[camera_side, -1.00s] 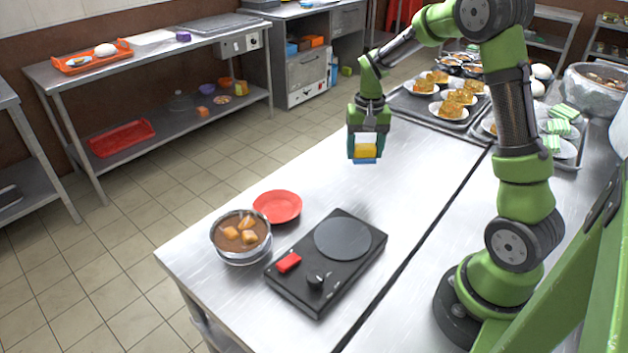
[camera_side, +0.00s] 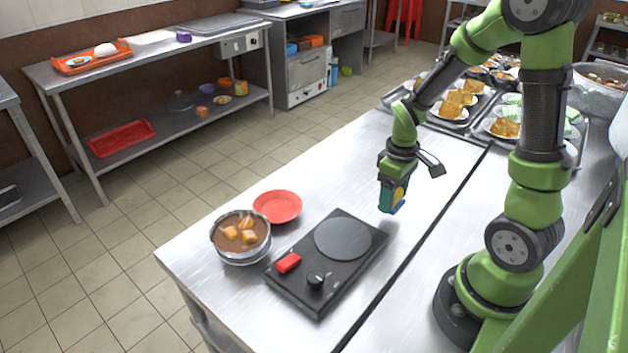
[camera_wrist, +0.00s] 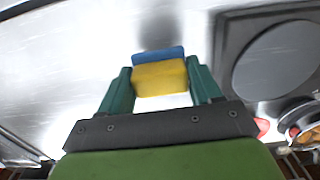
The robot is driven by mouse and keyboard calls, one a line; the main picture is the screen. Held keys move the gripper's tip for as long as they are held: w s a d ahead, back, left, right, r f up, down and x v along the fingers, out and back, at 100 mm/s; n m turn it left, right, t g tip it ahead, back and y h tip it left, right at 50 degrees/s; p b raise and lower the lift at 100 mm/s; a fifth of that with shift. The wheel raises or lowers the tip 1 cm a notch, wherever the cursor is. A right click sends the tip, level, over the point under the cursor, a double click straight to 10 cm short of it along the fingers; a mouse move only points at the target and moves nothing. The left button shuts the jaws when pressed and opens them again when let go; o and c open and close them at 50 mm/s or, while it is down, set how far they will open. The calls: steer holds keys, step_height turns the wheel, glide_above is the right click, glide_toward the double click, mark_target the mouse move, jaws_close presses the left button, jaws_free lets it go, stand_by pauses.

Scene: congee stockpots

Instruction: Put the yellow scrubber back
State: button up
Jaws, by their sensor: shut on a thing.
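The yellow scrubber (camera_side: 398,196) has a blue layer on one face. My gripper (camera_side: 392,192) is shut on it and holds it just above or at the steel counter (camera_side: 335,190), right of the hot plate; I cannot tell whether it touches the counter. In the wrist view the scrubber (camera_wrist: 160,78) sits between the two teal fingers of my gripper (camera_wrist: 162,88), with its blue side farthest out.
A black hot plate (camera_side: 330,262) with a red switch stands close left of my gripper. Beyond it are a red plate (camera_side: 278,206) and a pot of brown stew (camera_side: 240,236). Trays of food plates (camera_side: 447,112) fill the far counter. The counter between is clear.

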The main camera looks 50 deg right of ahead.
steer(key=shift+f, duration=1.85)
steer(key=shift+f, duration=0.15)
steer(key=o, duration=1)
step_height(320, 180, up, 12)
steer(key=shift+r, duration=0.1)
steer(key=a+r+m+t, duration=0.1)
steer(key=a+r+t, duration=0.1)
steer(key=a+r, duration=0.2)
steer(key=s+a+r+m+t+y, duration=0.1)
steer(key=a+r+t, duration=0.1)
steer(key=a, duration=0.4)
steer(key=s+a+r+m+t+y, duration=0.1)
steer(key=a+r+m+t, duration=0.1)
steer(key=a+r, duration=0.3)
steer(key=shift+s+r+t, duration=0.2)
steer(key=shift+r+t, duration=0.15)
steer(key=shift+t, duration=0.25)
